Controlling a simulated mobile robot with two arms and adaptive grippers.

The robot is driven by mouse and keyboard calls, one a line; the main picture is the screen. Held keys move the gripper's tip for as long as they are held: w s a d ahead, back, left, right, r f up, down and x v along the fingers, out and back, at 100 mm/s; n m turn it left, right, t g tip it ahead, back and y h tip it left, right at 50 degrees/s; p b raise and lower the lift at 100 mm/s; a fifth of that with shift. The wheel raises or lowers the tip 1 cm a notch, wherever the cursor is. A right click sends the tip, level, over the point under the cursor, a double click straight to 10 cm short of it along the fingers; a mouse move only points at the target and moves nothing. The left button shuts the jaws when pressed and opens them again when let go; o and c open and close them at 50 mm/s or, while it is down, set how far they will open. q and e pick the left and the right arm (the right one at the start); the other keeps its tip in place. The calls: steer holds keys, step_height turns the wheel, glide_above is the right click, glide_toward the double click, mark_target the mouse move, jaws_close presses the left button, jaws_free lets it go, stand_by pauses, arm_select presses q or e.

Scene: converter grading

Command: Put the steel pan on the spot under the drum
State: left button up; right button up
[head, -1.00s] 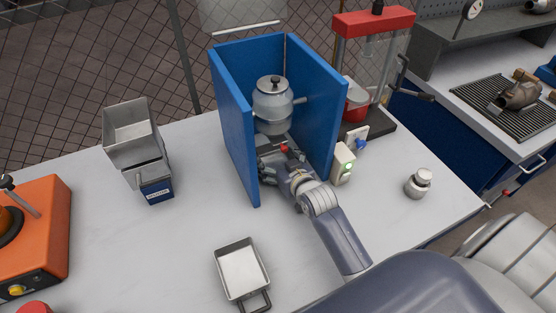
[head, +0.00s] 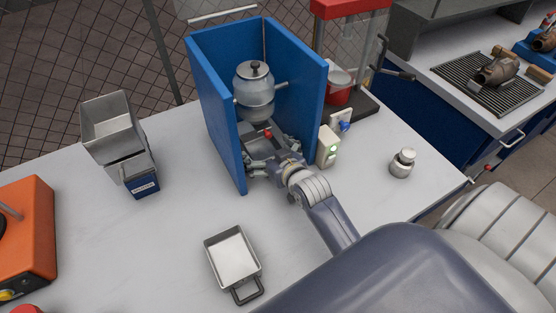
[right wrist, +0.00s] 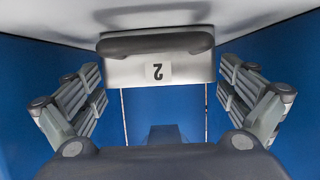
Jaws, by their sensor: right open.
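The steel drum (head: 254,90) hangs between the walls of an open blue booth (head: 217,110). A steel pan (head: 258,147) sits under the drum, partly hidden by my right gripper. In the right wrist view this pan (right wrist: 122,72) shows a label "2", upside down, and a dark handle (right wrist: 156,42). My right gripper (head: 265,160) is open at the front of the booth, its fingers apart on either side in the right wrist view (right wrist: 160,98), with nothing held between them. A second steel pan (head: 231,256) lies empty on the bench in front. My left gripper is out of view.
A steel hopper-like bin (head: 108,120) with a blue-fronted box (head: 143,187) stands at left. A metal weight (head: 403,163) is further right. An orange machine (head: 28,235) is far left. Bench is clear between.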

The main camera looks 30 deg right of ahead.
steer(key=v, duration=0.9)
steer(key=shift+s+b, duration=0.2)
steer(key=shift+b, duration=0.2)
